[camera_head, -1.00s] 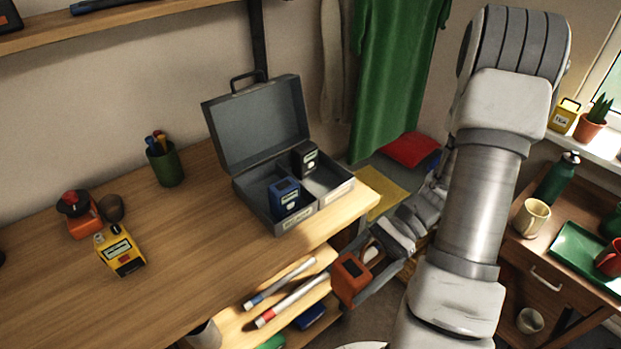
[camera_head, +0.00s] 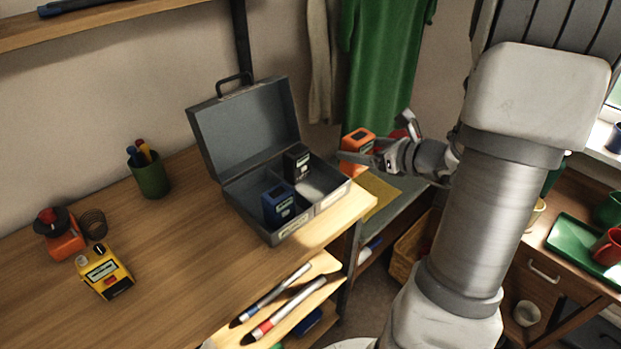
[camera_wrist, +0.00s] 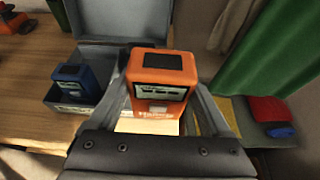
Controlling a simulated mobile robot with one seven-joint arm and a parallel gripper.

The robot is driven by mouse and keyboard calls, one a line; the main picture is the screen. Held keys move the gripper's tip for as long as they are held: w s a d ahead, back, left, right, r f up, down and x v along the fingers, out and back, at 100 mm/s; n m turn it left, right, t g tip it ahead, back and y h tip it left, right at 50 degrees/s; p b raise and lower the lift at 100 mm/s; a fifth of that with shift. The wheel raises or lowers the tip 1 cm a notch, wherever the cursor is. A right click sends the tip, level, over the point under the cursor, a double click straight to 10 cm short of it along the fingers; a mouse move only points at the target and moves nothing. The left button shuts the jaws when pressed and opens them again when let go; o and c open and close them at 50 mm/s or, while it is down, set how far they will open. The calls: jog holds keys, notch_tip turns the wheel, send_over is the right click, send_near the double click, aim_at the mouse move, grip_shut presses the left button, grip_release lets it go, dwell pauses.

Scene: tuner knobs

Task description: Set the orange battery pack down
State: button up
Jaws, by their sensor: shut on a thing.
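The orange battery pack (camera_head: 356,146) is held in my gripper (camera_head: 372,155), to the right of the open grey case in the head view. In the wrist view the orange battery pack (camera_wrist: 158,85) sits upright between the two fingers of my gripper (camera_wrist: 160,100), with a dark panel on top and a label on its face. The grey case (camera_head: 268,232) stands open on the wooden bench with its lid up. A blue pack (camera_head: 278,204) and a black pack (camera_head: 297,162) stand in it. The blue pack also shows in the wrist view (camera_wrist: 76,86).
A yellow device (camera_head: 106,273), an orange device with a dark knob (camera_head: 64,240) and a green pen cup (camera_head: 149,175) stand on the bench's left part. A green cloth (camera_head: 385,80) hangs behind my gripper.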

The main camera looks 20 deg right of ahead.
jog(key=w+a+f, duration=0.2)
jog(key=w+a+f+b, duration=0.1)
jog(key=w+a+f, duration=0.1)
jog(key=a, duration=0.1)
jog(key=w+a+f, duration=0.2)
jog(key=shift+w+a, duration=0.2)
jog(key=shift+w, duration=0.15)
jog(key=shift+f+b, duration=0.65)
jog(key=shift+f, duration=1.35)
jog(key=shift+f, duration=0.15)
jog(key=o, duration=1.6)
